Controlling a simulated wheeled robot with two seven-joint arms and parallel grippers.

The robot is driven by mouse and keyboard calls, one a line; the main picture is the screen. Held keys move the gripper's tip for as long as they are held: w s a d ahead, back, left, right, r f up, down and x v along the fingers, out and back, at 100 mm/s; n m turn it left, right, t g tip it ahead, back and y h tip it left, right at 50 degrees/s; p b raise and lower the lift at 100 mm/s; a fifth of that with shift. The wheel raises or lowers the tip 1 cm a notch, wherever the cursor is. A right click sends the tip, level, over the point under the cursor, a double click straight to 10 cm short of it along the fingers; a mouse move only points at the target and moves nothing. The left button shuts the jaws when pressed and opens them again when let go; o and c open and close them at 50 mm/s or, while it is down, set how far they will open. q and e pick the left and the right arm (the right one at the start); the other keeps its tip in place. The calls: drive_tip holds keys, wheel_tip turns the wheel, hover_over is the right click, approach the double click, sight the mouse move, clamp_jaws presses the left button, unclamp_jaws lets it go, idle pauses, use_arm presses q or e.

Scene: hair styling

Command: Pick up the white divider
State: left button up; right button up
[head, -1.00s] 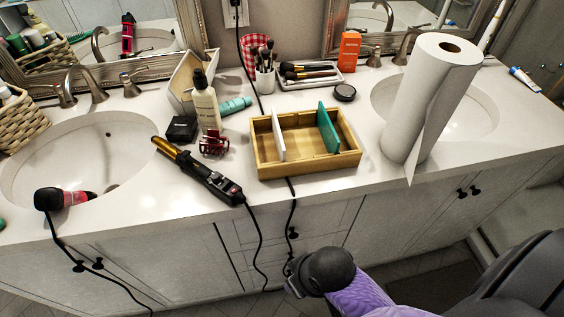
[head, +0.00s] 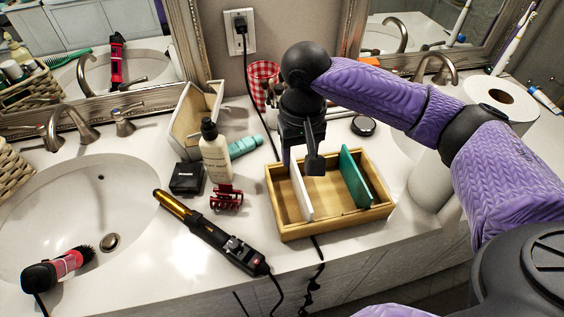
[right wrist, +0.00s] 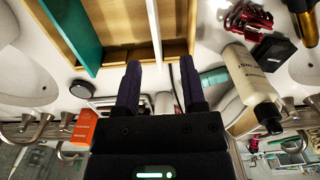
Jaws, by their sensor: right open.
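The white divider (head: 302,192) stands upright in the left part of the wooden box (head: 335,228). In the right wrist view it shows as a thin white edge (right wrist: 154,28) at the top. My right gripper (head: 301,165) is open and empty above the back of the box, close to the divider's far end. In the right wrist view its two fingers (right wrist: 161,85) point toward the box, apart, with nothing between them. A green divider (head: 355,177) stands in the box's right part. My left gripper is not in view.
A curling iron (head: 212,234), a red claw clip (head: 226,197) and a lotion bottle (head: 215,152) are left of the box. A paper towel roll (head: 500,97) stands right, partly hidden by my arm. Sink (head: 75,215) at left; mirrors behind.

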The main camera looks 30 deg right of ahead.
sight(301, 180)
drive_tip(key=f+b, duration=0.1)
drive_tip(key=f, duration=0.1)
drive_tip(key=f+b, duration=0.1)
drive_tip(key=f, duration=0.1)
drive_tip(key=shift+s+d+f, duration=0.1)
drive_tip(key=shift+d+f, duration=0.1)
drive_tip(key=shift+f, duration=0.05)
drive_tip(key=f+b, duration=0.1)
drive_tip(key=f, duration=0.1)
drive_tip(key=f+b, duration=0.1)
drive_tip(key=f, duration=0.2)
drive_tip(key=shift+d, duration=0.2)
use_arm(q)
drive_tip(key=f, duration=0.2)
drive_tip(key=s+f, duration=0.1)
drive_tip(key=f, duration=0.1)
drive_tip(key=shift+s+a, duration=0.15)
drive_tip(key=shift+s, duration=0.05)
use_arm(e)
drive_tip(key=shift+r, duration=0.1)
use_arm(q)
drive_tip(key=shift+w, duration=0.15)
use_arm(e)
clamp_jaws()
